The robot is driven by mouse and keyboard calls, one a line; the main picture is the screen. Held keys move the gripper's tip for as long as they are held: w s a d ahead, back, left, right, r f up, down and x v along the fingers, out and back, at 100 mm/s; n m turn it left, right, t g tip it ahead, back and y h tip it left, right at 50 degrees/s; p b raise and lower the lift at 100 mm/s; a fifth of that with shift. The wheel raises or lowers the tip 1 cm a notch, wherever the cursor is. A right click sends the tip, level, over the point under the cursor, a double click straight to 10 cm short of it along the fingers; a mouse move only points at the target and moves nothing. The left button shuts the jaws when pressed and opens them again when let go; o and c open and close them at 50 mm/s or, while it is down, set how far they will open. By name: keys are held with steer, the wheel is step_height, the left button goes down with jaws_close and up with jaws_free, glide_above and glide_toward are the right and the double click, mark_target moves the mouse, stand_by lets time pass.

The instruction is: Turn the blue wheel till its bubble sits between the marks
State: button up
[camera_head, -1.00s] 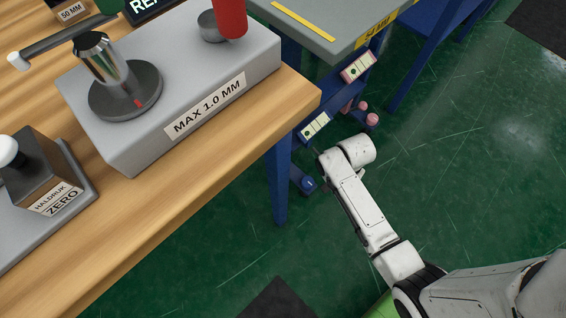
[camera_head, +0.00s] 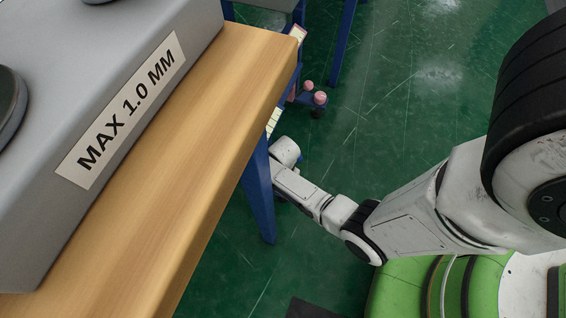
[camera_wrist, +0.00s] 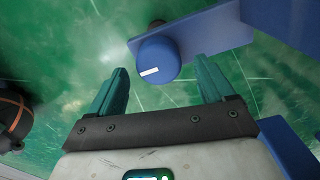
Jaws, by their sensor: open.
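The blue wheel (camera_wrist: 157,60) shows in the wrist view, a round knob with a white mark on its face. It sits on a blue bracket (camera_wrist: 203,30). My gripper (camera_wrist: 163,84) is open, its two teal fingers spread to either side below the wheel; I cannot tell if they touch it. In the head view a pale strip with dark lines (camera_head: 274,121), a vial by its look, shows partly behind the bench edge. No bubble can be made out. My gripper's fingers and the blue wheel are not clear in the head view.
The wooden bench (camera_head: 215,130) and its blue leg (camera_head: 258,190) stand left of my arm. A grey block labelled MAX 1.0 MM (camera_head: 120,108) rests on the bench. Pink knobs (camera_head: 320,98) show beyond the bench corner. Green floor (camera_head: 400,110) is open to the right.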

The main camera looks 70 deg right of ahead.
steer(key=shift+f+b, duration=0.55)
steer(key=shift+f, duration=0.85)
steer(key=c, duration=1)
